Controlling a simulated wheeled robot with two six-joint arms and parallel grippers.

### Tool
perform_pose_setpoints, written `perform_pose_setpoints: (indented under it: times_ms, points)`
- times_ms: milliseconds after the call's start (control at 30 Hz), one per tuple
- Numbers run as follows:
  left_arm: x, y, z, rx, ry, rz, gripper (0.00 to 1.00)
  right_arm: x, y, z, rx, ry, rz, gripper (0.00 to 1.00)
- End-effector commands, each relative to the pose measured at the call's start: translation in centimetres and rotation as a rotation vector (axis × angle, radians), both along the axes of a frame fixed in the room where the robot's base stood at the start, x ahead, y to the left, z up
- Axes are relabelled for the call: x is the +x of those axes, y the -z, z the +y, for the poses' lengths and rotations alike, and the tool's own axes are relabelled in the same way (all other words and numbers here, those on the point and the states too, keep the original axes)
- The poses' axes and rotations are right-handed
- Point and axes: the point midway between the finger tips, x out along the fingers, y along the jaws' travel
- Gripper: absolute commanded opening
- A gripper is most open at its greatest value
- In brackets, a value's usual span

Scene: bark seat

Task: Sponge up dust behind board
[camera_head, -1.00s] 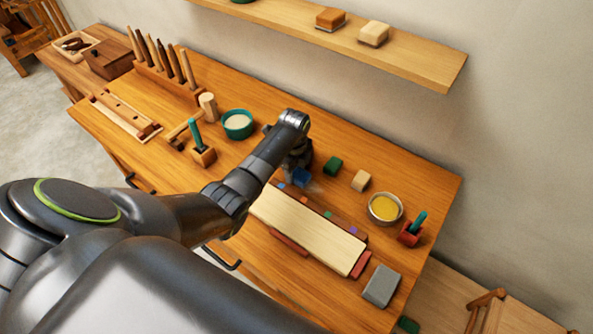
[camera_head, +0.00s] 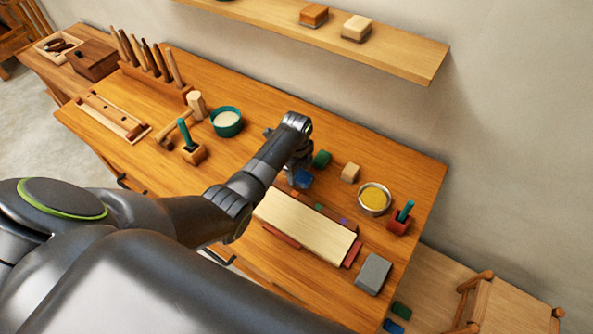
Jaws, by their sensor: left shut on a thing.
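A pale wooden board (camera_head: 300,226) lies on the workbench, with a dark reddish strip (camera_head: 322,211) bearing small coloured marks along its far side. My left gripper (camera_head: 298,170) is just behind the board's left end, pointing down. It is shut on a blue sponge (camera_head: 302,180), held low at or near the bench top. My own arm partly hides the fingers and the sponge. I cannot make out dust behind the board. My right gripper is not in view.
A green block (camera_head: 321,158), a tan block (camera_head: 350,172) and a yellow-filled bowl (camera_head: 374,199) stand behind the board. A grey block (camera_head: 373,274) is at its right. A teal bowl (camera_head: 227,121) stands left of my gripper. A shelf (camera_head: 390,57) overhangs the back.

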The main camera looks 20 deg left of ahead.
Motion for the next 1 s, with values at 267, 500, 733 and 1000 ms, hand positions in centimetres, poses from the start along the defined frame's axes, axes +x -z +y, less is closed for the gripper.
perform_pose_setpoints:
  times_ms: [267,500,733,1000]
  points:
    - [0.2,0.0,2.3,0.006,-0.002,0.002,0.22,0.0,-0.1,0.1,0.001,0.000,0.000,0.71]
    - [0.5,-0.1,4.0,0.006,-0.003,0.002,0.22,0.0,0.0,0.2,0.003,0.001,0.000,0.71]
    - [0.6,-0.2,4.5,0.004,-0.001,0.000,0.22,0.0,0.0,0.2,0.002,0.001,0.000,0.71]
    - [0.4,-0.2,2.9,0.004,-0.001,0.000,0.22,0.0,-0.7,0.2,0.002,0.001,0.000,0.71]
